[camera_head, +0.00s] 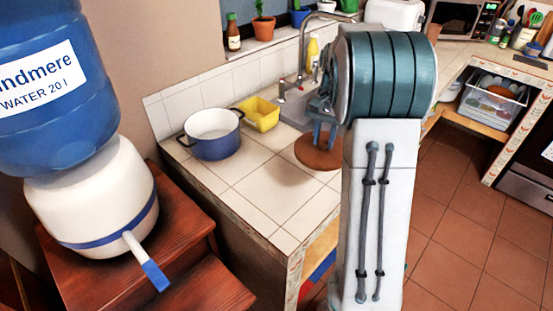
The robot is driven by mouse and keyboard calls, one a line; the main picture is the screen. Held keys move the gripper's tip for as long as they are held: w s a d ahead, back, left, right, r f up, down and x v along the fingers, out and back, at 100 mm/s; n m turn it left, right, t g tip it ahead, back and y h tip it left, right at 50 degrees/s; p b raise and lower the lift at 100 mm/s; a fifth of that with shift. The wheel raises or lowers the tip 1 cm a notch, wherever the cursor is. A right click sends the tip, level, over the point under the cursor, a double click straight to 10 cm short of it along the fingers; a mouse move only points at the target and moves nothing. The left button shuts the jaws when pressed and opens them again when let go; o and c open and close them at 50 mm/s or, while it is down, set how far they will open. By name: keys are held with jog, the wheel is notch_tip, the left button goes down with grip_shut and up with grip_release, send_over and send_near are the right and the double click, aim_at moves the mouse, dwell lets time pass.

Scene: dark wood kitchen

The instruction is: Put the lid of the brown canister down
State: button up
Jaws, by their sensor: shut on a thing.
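A round brown lid (314,155) shows in the head view, partly hidden behind my arm on its right. My gripper (323,142) points down from the arm and is shut on the top of the lid. The lid is roughly level over the white tiled counter (243,197), near the sink. A soft shadow lies on the tiles below and left of it, so it looks held a little above them. I do not see the brown canister; my arm covers part of the counter.
A blue pot (213,145) and a yellow tub (259,114) stand left of the lid. Behind are the sink (293,108), its faucet (302,60) and a yellow bottle (312,53). The counter's front left is clear. A water dispenser (92,200) stands at far left.

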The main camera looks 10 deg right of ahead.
jog(key=a+f, duration=0.2)
jog(key=a, duration=0.1)
jog(key=a+f+p, duration=0.1)
jog(key=a+f, duration=0.1)
jog(key=a, duration=0.2)
jog(key=a+f+p, duration=0.1)
jog(key=a+f, duration=0.1)
jog(key=a, duration=0.2)
jog(key=shift+w+a+f, duration=0.1)
jog(key=shift+w+f, duration=0.2)
jog(key=shift+a+f, duration=0.15)
jog(key=shift+f, duration=0.1)
jog(key=shift+f+p, duration=0.35)
jog(key=shift+f, duration=1.55)
jog(key=shift+f, duration=0.2)
jog(key=o, duration=0.9)
jog(key=shift+o, duration=0.2)
jog(key=shift+r, duration=0.15)
